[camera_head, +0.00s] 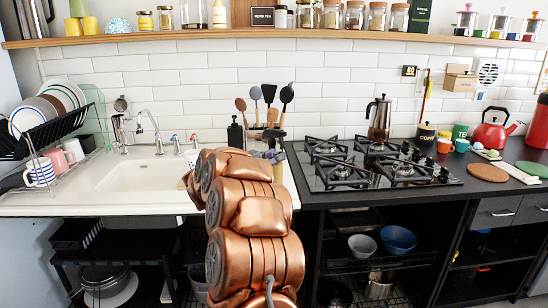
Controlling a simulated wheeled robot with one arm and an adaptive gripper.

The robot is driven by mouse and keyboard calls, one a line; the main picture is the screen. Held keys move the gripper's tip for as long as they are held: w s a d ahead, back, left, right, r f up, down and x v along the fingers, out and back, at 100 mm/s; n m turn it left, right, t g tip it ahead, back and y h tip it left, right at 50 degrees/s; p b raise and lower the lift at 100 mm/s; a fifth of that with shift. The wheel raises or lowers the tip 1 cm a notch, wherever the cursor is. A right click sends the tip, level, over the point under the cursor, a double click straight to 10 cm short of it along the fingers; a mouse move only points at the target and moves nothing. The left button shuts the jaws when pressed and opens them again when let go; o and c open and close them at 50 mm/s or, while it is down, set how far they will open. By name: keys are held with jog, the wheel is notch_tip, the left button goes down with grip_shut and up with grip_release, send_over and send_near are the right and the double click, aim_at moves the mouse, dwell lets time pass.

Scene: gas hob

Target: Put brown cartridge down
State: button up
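I cannot pick out a brown cartridge in this view. My copper-coloured arm rises through the middle and covers the counter between the sink and the hob. The white sink (130,178) is to the left of my arm.
A utensil holder with dark spoons (270,95) stands behind my arm. A dish rack (45,135) with plates and mugs is at the left. A red kettle (490,132), cups and round mats (487,172) are at the right. A shelf of jars (230,37) runs above.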

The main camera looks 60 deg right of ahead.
jog(key=shift+a+r, duration=0.15)
jog(key=shift+r, duration=0.05)
jog(key=w+a, duration=0.1)
jog(key=a, duration=1)
jog(key=shift+w+a+p, duration=0.2)
jog(key=shift+a+p, duration=0.15)
jog(key=shift+p, duration=0.1)
jog(key=shift+f, duration=0.1)
